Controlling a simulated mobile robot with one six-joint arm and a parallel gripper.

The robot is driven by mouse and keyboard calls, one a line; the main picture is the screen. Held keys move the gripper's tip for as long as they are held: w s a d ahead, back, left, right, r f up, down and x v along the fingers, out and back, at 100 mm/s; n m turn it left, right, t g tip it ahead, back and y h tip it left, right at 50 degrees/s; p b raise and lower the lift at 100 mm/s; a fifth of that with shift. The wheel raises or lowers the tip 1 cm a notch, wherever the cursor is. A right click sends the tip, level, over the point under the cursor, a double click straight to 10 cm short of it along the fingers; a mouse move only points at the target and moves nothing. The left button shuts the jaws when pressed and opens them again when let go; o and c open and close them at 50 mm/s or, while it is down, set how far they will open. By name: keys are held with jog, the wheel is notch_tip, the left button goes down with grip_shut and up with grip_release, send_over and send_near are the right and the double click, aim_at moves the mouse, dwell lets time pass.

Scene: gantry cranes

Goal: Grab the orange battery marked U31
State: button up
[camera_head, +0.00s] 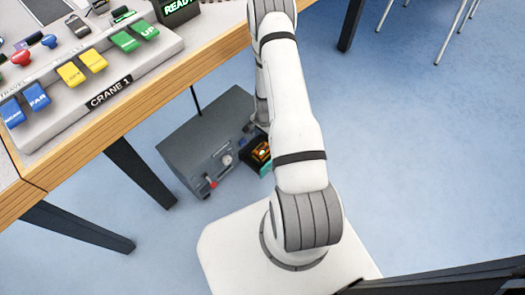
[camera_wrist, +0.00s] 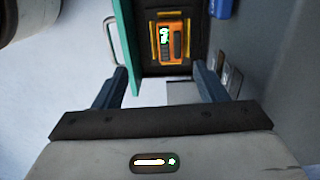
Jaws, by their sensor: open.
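An orange battery (camera_wrist: 176,46) sits in a dark recess in the wrist view, framed by yellow edges. Its white markings are too small to read. It also shows in the head view as a small orange patch (camera_head: 261,152) at the right end of a grey box (camera_head: 205,135), partly hidden by my arm. My gripper (camera_wrist: 161,70) is open and empty in the wrist view. Its two fingers are spread below the recess in the picture, with the battery between their lines and apart from them. In the head view my arm hides the gripper.
A teal panel (camera_wrist: 123,28) with a pale handle (camera_wrist: 110,40) stands left of the recess. A blue item (camera_wrist: 221,9) is at upper right. The grey box stands on the blue floor beside the wooden table (camera_head: 130,110), which carries a CRANE 1 control panel (camera_head: 85,75). Open floor lies to the right.

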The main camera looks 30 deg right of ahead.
jog(key=b, duration=0.2)
send_over(262, 149)
notch_tip(262, 149, down, 5)
jog(key=shift+s+f, duration=0.15)
notch_tip(262, 149, down, 6)
jog(key=shift+f+b, duration=0.25)
jog(key=shift+b, duration=1)
jog(key=shift+c, duration=0.5)
jog(key=c, duration=1)
jog(key=shift+c, duration=0.4)
jog(key=shift+r, duration=0.2)
